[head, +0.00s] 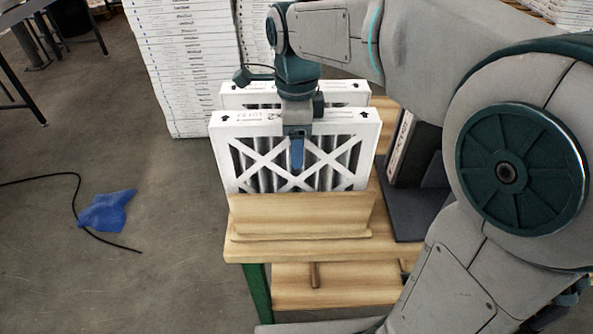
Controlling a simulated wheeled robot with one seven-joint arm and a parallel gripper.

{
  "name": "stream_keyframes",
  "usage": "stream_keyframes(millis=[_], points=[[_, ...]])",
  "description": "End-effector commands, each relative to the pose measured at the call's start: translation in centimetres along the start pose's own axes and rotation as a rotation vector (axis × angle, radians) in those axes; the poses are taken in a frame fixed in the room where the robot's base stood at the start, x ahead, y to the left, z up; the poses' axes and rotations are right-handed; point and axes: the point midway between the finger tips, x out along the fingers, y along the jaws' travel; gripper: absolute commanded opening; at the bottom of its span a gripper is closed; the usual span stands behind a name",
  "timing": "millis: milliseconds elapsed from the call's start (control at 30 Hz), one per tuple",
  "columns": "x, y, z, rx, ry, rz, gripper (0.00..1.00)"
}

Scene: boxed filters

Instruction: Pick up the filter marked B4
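Two white-framed filters stand upright, one behind the other, in a wooden holder (300,212) on a wooden table. The front filter (245,165) shows a white lattice over dark and pale pleats. The back filter (236,97) is mostly hidden behind it. Small marks are printed on the frames' top edges, too small for me to read, so I cannot tell which is B4. My gripper (297,140) points down over the front filter's top edge near its middle. One blue-tipped finger lies before its face; the other is hidden, so I cannot see whether it grips.
A dark grey stand (412,212) holding a white-edged panel (401,145) is on the table's right. Tall stacks of white boxes (185,60) stand behind. A blue cloth (107,210) and black cable (77,195) lie on the left floor, which is otherwise largely clear.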

Motion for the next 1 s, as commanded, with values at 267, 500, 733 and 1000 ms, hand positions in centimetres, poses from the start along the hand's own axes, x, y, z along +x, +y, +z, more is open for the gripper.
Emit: stream_keyframes(millis=[267, 500, 733, 1000], points=[[0.0, 0.0, 0.0, 0.0, 0.0, 0.0, 0.25], [-0.1, 0.0, 0.0, 0.0, 0.0, 0.0, 0.02], [-1.8, -0.1, 0.0, 0.001, -0.001, -0.003, 0.02], [-7.2, -0.1, 0.0, 0.001, -0.001, -0.004, 0.02]])
